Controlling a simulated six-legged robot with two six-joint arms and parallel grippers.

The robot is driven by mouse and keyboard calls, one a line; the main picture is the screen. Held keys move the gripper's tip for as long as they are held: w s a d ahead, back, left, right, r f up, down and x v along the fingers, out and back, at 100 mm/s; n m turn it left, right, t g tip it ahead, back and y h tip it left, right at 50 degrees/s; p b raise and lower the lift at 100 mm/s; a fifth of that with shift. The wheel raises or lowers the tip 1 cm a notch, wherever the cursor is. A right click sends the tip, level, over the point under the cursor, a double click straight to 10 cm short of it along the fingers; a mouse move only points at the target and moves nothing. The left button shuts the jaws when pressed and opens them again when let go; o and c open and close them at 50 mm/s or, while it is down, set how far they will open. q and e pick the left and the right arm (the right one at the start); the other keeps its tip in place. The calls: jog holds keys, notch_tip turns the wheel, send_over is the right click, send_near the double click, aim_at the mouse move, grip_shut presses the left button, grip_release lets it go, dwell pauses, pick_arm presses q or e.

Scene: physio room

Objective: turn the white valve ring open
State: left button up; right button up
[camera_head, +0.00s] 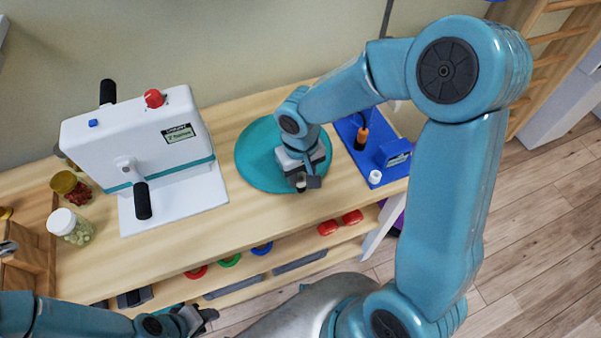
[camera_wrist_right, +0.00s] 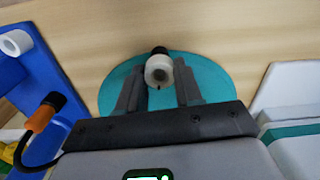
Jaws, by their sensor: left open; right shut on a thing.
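The white valve ring (camera_wrist_right: 158,72) shows in the right wrist view between the fingers of my right gripper (camera_wrist_right: 158,92). It has a dark hole at its centre and a black part behind it. Behind it lies a round teal disc (camera_head: 258,170), flat on the wooden table. In the head view my right gripper (camera_head: 303,182) is over the right part of the disc, shut on the valve ring, which it mostly hides. How far the ring is turned cannot be told. My left gripper (camera_head: 198,320) is open and empty at the bottom, in front of the table.
A white machine with black handles and a red knob (camera_head: 154,98) stands left of the disc. Two jars (camera_head: 72,227) are at the far left. A blue tray (camera_head: 352,128) on the right holds an orange-and-black tool (camera_head: 362,137) and a white roll (camera_head: 375,177). Weights lie on the shelf below.

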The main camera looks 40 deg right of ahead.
aim_at(301, 180)
jog(key=shift+w+n, duration=0.1)
jog(key=shift+n, duration=0.2)
jog(key=o, duration=1)
jog(key=shift+o, duration=0.2)
jog(key=shift+r, duration=0.1)
notch_tip(301, 180, up, 16)
jog(key=shift+p, duration=0.4)
